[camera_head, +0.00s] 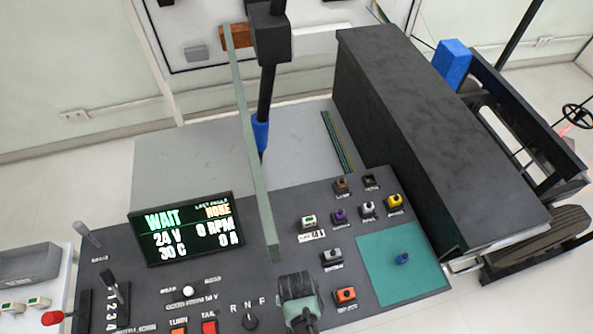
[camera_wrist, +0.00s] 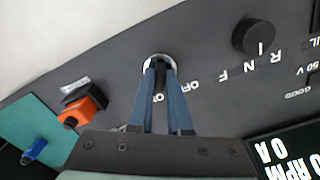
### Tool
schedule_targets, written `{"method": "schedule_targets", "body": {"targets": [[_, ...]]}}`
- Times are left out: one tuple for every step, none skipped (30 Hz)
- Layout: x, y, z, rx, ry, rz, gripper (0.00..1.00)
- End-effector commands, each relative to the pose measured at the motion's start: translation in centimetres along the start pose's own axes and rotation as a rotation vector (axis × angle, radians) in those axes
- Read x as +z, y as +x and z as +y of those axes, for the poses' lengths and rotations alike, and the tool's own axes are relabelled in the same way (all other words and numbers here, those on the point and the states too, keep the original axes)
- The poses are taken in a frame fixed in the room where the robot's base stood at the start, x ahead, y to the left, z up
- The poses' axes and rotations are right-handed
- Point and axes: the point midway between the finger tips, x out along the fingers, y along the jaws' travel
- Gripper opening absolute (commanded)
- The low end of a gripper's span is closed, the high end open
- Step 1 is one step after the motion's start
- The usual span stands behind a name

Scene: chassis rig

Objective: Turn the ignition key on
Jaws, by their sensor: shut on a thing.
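In the wrist view, the ignition switch (camera_wrist: 147,64) is a round silver ring on the dark panel with white lettering beside it. My gripper (camera_wrist: 161,70) has its two blue fingers closed together over the switch, shut on the dark key (camera_wrist: 160,77) between the tips. The fingers hide most of the key, so its exact angle is hard to read. In the head view, my wrist (camera_head: 298,290) covers the switch at the panel's lower middle. The display (camera_head: 186,228) reads WAIT, 24 V, 0 RPM, 30 C and 0 A.
A round black R N F knob (camera_wrist: 254,36) stands near the switch. An orange-topped control (camera_head: 345,295) and a teal mat (camera_head: 385,290) with a small blue item (camera_head: 402,259) lie to the right. Several small controls stand behind. A tall black box (camera_head: 430,130) bounds the right.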

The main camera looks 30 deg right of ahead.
Motion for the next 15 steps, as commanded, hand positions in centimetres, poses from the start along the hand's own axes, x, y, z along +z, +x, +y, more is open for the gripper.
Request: {"method": "schedule_targets", "body": {"targets": [[-0.07,-0.06,-0.05,-0.001,0.011,0.002,0.00],[-0.07,-0.06,-0.05,-0.001,0.017,0.002,0.00],[-0.07,-0.06,-0.05,-0.001,0.023,0.002,0.00],[-0.07,-0.05,-0.05,-0.001,0.026,0.002,0.00],[-0.07,-0.05,-0.05,-0.001,0.029,0.002,0.00],[-0.08,-0.04,-0.05,-0.001,0.032,0.002,0.00],[-0.08,-0.04,-0.05,-0.001,0.034,0.002,0.00],[-0.08,-0.04,-0.04,-0.001,0.035,0.002,0.00],[-0.08,-0.04,-0.04,-0.001,0.036,0.002,0.00],[-0.08,-0.03,-0.04,-0.001,0.037,0.002,0.00],[-0.08,-0.03,-0.04,-0.001,0.037,0.002,0.00],[-0.09,-0.03,-0.04,-0.001,0.037,0.002,0.00],[-0.09,-0.03,-0.04,-0.001,0.037,0.002,0.00],[-0.09,-0.03,-0.04,-0.001,0.037,0.002,0.00],[-0.09,-0.03,-0.04,-0.001,0.037,0.002,0.00]]}}
